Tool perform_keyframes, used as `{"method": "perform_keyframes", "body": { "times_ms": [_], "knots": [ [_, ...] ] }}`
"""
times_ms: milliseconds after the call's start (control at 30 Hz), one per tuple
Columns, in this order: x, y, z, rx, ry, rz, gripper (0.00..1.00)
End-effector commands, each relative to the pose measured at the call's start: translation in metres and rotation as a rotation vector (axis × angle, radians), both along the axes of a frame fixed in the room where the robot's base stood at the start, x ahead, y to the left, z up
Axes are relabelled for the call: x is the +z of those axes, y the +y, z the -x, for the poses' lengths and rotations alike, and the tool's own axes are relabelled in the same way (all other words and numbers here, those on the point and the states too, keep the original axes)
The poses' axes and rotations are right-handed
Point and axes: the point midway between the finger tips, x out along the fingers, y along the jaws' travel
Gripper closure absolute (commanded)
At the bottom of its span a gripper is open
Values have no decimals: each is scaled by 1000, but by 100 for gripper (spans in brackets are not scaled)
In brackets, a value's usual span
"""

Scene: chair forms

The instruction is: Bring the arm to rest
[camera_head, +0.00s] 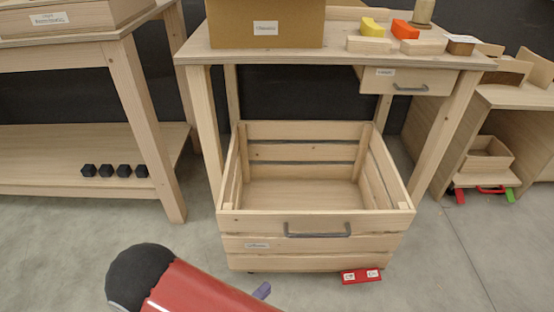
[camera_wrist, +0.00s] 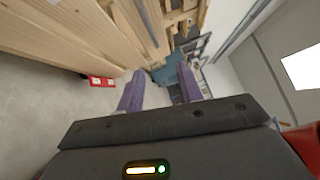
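My arm, red with a black rounded joint, reaches in from the bottom edge of the head view, left of centre, over bare floor. My gripper (camera_wrist: 160,80) shows in the wrist view with its two purple fingers apart and nothing between them. In the head view only a small purple part of it shows beside the red arm link; the rest is hidden or out of frame. The gripper touches nothing that I can see.
A slatted wooden crate (camera_head: 318,228) with a grey handle stands empty under a table (camera_head: 350,57). A red labelled piece (camera_head: 361,276) lies at its front right. A shelf (camera_head: 60,170) with several black cubes stands left. Grey floor is free right of the crate.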

Motion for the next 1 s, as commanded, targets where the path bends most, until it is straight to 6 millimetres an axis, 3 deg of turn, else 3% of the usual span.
{"method": "perform_keyframes", "body": {
  "times_ms": [367, 567, 767, 1000],
  "knots": [
    [35, -23, -15, -194, -106, -230, 64],
    [62, -46, -22, -363, -219, -423, 64],
    [101, -81, -26, -646, -443, -721, 64],
    [148, -126, -16, -1081, -876, -1128, 64]
  ]
}}
